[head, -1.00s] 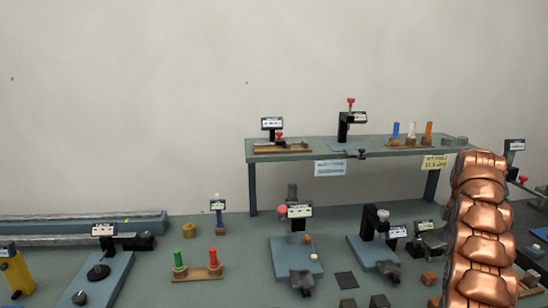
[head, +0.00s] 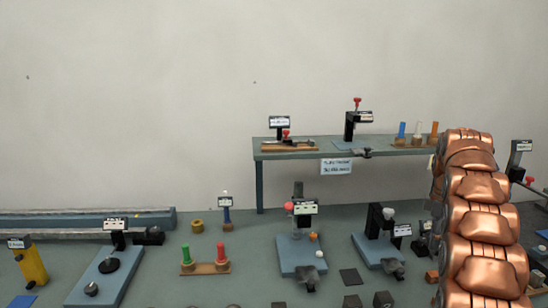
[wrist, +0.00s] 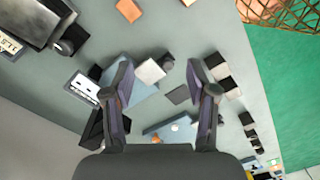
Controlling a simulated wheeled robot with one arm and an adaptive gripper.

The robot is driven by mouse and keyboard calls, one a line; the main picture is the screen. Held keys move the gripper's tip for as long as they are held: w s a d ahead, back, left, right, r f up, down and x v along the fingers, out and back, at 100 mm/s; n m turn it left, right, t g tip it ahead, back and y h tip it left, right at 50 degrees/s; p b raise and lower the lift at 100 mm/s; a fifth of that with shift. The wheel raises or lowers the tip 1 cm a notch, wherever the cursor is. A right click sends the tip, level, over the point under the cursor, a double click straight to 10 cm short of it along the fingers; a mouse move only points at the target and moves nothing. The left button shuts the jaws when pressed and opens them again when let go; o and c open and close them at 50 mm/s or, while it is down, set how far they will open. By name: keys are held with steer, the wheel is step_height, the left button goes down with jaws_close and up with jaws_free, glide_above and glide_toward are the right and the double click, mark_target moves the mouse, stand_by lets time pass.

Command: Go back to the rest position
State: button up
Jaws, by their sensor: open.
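In the head view the gripper itself is not visible. There my copper-coloured arm (head: 482,215) stands at the right and hides part of the bench and the shelf's right end. The grey-green bench (head: 205,290) carries several fixtures, among them a blue-based fixture with a red knob (head: 300,255) and another blue-based fixture (head: 378,245) to its right.
A raised shelf (head: 300,155) holds small stands and blue, white and orange pegs. Green and red pegs stand on a wooden base (head: 205,268). A yellow block (head: 31,265) is at far left. The wrist view shows a wire basket (wrist: 280,10) and green floor (wrist: 285,90).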

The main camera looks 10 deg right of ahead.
steer(key=s+a+r+m, duration=0.25)
steer(key=s+a, duration=0.45)
steer(key=a, duration=0.4)
steer(key=s+a+r+m, duration=0.25)
steer(key=s+a, duration=0.35)
steer(key=a, duration=0.5)
steer(key=s+a+f+m, duration=0.2)
steer(key=s+a+f, duration=0.1)
steer(key=s, duration=0.5)
steer(key=s+a+f+m+g, duration=0.1)
steer(key=s+a+f, duration=0.1)
steer(key=s+a, duration=0.3)
steer(key=s+a+f+m, duration=0.2)
steer(key=s+a+f, duration=0.1)
steer(key=s, duration=0.9)
steer(key=shift+s+a+f+m, duration=0.3)
steer(key=shift+s+a+f, duration=0.1)
steer(key=shift+a, duration=0.35)
